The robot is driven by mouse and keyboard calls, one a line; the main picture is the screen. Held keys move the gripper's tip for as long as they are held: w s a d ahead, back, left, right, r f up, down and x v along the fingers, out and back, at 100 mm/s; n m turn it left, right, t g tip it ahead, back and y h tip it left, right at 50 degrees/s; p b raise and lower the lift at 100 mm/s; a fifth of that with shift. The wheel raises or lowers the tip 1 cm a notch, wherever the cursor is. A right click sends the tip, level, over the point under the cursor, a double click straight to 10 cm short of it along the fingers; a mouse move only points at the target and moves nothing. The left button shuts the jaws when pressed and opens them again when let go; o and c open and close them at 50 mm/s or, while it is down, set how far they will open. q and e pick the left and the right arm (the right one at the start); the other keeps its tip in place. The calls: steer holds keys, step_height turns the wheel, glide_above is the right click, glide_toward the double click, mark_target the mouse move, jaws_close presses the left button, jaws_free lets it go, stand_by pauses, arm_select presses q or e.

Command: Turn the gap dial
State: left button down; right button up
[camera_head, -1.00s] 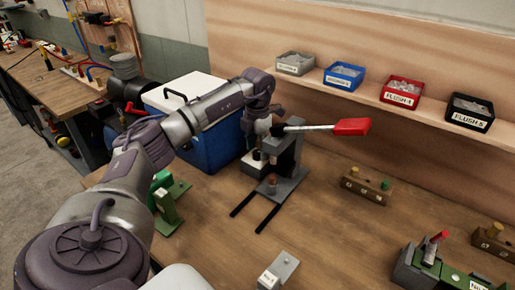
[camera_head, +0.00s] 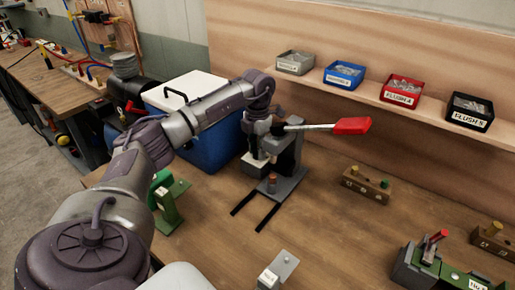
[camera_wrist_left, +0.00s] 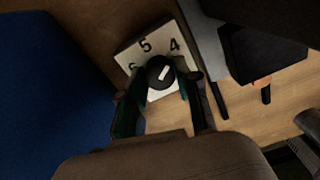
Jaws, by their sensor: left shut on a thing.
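The gap dial (camera_wrist_left: 161,72) is a round black knob with a white mark on a pale plate (camera_wrist_left: 133,55) with the numbers 4, 5 and another, partly covered, that looks like 6. The white mark slants up and right, roughly toward the 4. My left gripper (camera_wrist_left: 163,90) is shut on the knob, one finger on each side of it. In the head view my left gripper (camera_head: 257,148) reaches down beside the grey press (camera_head: 285,160) with its red-handled lever (camera_head: 350,126); the dial is mostly hidden there. My right gripper is not in view.
A blue cooler with a white lid (camera_head: 190,90) stands close behind my left arm. Several labelled bins, one of them red (camera_head: 402,93), line the shelf. A wooden block with pegs (camera_head: 366,184) and a green stand (camera_head: 168,205) are on the bench. The bench's middle front is mostly clear.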

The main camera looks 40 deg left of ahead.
arm_select(q)
steer(key=shift+r, duration=0.1)
steer(key=n+p, duration=0.1)
steer(key=n, duration=0.2)
steer(key=n+p, duration=0.1)
steer(key=n, duration=0.1)
steer(key=shift+n, duration=0.4)
steer(key=n+p, duration=0.2)
steer(key=n, duration=0.4)
steer(key=shift+p, duration=0.35)
steer(key=n+p, duration=0.2)
steer(key=n, duration=0.4)
steer(key=shift+r+n, duration=0.1)
steer(key=shift+n, duration=0.3)
steer(key=n+p, duration=0.2)
steer(key=n, duration=0.2)
steer(key=shift+w+n, duration=0.1)
steer(key=shift+n, duration=0.3)
steer(key=shift+a, duration=0.1)
steer(key=c, duration=0.8)
jaws_free()
